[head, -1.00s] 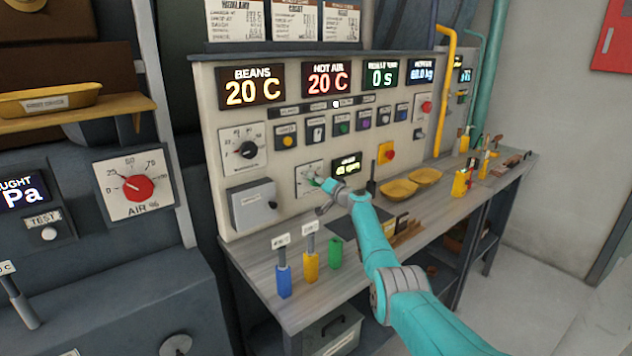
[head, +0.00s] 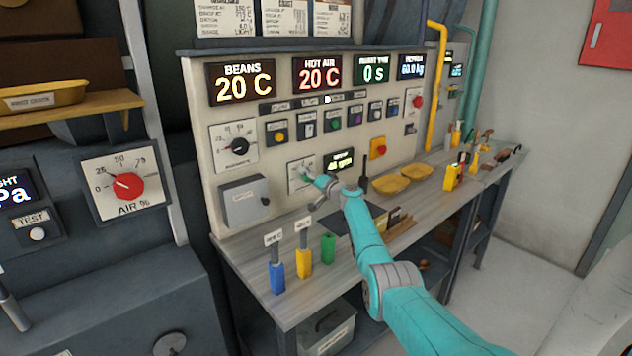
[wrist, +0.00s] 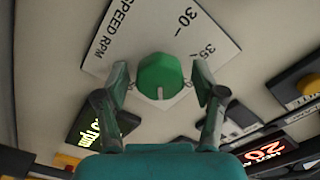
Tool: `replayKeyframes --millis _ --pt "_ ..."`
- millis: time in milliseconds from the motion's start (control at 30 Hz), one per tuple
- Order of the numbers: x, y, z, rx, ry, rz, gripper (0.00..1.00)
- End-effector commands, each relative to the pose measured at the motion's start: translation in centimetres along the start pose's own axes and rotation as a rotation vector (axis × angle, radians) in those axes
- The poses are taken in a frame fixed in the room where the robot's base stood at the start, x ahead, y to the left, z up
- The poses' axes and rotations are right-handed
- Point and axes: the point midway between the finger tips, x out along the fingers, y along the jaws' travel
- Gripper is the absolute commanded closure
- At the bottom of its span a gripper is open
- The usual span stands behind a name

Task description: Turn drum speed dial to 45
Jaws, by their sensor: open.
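The drum speed dial is a round green knob (wrist: 160,77) on a white plate marked "SPEED RPM", with 30 and 35 readable. In the head view its plate (head: 296,178) sits low on the cream panel, partly covered by my gripper (head: 316,190). In the wrist view my gripper (wrist: 161,84) is open, with one finger on each side of the knob; I cannot tell whether either touches it. A pale pointer mark shows on the knob's lower edge. The rpm display (head: 339,161) is beside the dial; its number is too blurred to read.
A grey box (head: 244,203) juts from the panel left of the dial. Blue, yellow and green holders (head: 328,250) stand on the bench (head: 275,307) below. Yellow trays (head: 390,186) lie to the right. A red AIR dial (head: 128,186) is on the left machine.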

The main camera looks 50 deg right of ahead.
Motion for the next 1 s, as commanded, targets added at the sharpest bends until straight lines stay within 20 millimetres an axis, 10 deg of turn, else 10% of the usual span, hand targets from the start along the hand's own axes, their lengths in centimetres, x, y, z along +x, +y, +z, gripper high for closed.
replayKeyframes --millis 1000 --pt "-11.1 0.0 0.1 0.0 0.001 0.0 0.31"
